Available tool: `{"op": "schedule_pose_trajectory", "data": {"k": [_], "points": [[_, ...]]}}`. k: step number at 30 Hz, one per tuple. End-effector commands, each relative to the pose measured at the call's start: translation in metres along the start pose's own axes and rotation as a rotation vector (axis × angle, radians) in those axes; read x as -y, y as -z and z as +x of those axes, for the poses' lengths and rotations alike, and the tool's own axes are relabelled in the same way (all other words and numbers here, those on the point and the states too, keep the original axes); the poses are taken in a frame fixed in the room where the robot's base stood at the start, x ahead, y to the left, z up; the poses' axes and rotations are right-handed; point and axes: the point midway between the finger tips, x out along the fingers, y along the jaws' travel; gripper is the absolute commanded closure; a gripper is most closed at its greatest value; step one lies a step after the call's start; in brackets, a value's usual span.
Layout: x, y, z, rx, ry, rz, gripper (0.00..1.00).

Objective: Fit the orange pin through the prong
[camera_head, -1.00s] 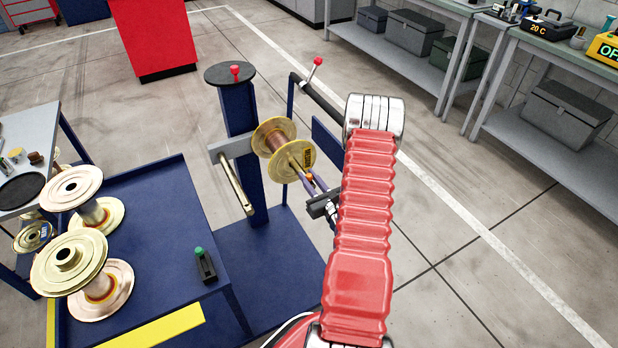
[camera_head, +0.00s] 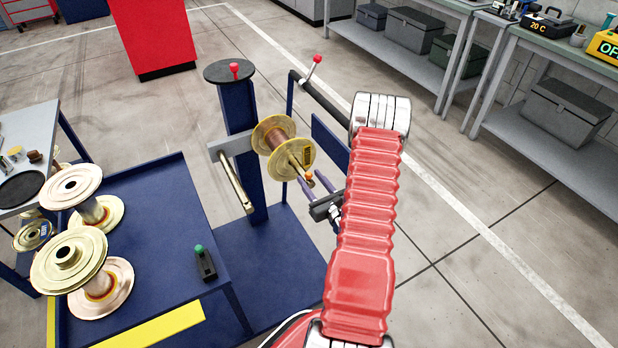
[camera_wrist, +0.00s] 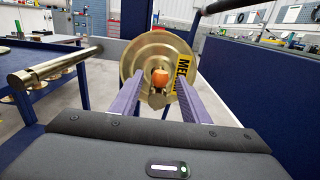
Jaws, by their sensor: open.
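The small orange pin (camera_head: 308,177) sits at the near end of the prong (camera_head: 299,168) that carries the gold spool (camera_head: 290,162). In the wrist view the orange pin (camera_wrist: 160,77) stands upright at the prong's tip (camera_wrist: 157,99), in front of the spool's flange (camera_wrist: 150,58). How deep the pin sits in the prong cannot be told. My gripper (camera_head: 313,184) is open, with its purple fingers apart on either side of the pin and prong tip. In the wrist view my gripper (camera_wrist: 160,88) shows a gap beside the pin on both sides.
An empty prong (camera_head: 235,185) sticks out to the left on the blue post (camera_head: 240,120). A red-knobbed lever (camera_head: 313,68) stands behind. Gold spools (camera_head: 72,262) stand on the blue table (camera_head: 150,235) at left, with a green-buttoned box (camera_head: 205,263).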

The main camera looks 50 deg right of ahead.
Motion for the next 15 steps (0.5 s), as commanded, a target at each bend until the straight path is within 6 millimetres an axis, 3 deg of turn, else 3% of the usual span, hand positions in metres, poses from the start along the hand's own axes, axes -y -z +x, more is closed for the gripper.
{"op": "schedule_pose_trajectory", "data": {"k": [15], "points": [[0.001,0.001,-0.083,-0.002,0.003,0.003,0.58]]}}
